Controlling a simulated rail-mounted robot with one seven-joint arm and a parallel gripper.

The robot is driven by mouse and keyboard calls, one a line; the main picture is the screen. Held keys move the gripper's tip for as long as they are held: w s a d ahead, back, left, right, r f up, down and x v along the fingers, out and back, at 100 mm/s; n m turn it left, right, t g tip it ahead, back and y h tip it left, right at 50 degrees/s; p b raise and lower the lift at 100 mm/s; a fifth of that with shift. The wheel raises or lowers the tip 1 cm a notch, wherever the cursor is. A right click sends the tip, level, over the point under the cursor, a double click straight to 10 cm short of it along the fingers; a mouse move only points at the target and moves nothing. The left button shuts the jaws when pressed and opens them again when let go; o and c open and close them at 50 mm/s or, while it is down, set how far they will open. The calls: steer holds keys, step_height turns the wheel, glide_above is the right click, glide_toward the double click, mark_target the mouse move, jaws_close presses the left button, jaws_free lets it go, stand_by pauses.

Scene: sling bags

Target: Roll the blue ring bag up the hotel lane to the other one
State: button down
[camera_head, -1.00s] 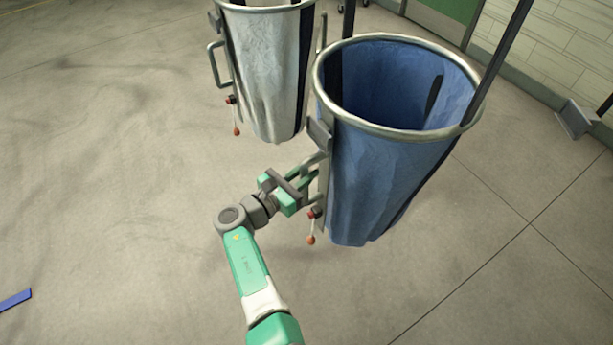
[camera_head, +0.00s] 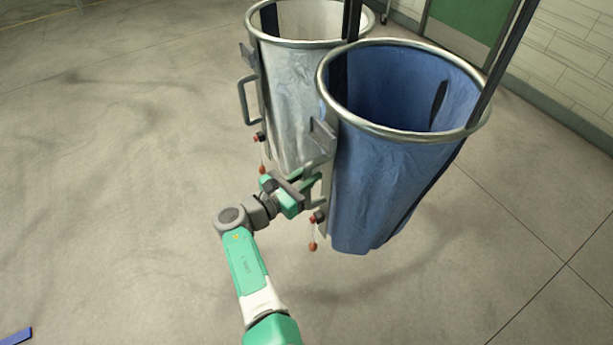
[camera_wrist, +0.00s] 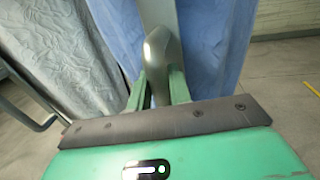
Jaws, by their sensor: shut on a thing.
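The blue ring bag (camera_head: 380,180) hangs open-topped from a metal ring, just right of centre in the head view. Its blue cloth also shows in the wrist view (camera_wrist: 213,50). My gripper (camera_head: 308,187) is at its left side, shut on its handle (camera_wrist: 160,50). The other ring bag, grey-white (camera_head: 290,95), hangs behind and to the left of the blue one. In the head view the blue bag overlaps its right part; I cannot tell if they touch. The grey-white cloth also fills the upper left of the wrist view (camera_wrist: 65,50).
The grey-white bag has its own side handle (camera_head: 246,100) on the left. A pale block wall (camera_head: 560,60) and a green door (camera_head: 465,22) are at the back right. The concrete floor is clear on the left and front. A blue strip (camera_head: 15,337) lies at the lower left.

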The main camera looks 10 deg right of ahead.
steer(key=shift+w+a+f, duration=0.1)
steer(key=shift+a+f, duration=0.2)
steer(key=c, duration=1.4)
jaws_free()
steer(key=shift+w+a+r, duration=0.15)
steer(key=shift+w, duration=0.1)
steer(key=shift+o, duration=0.3)
steer(key=shift+w+a, duration=0.1)
steer(key=shift+r, duration=0.1)
steer(key=p+v, duration=0.2)
steer(key=v, duration=0.5)
steer(key=shift+s, duration=0.35)
steer(key=shift+a+r, duration=0.1)
steer(key=shift+a, duration=0.05)
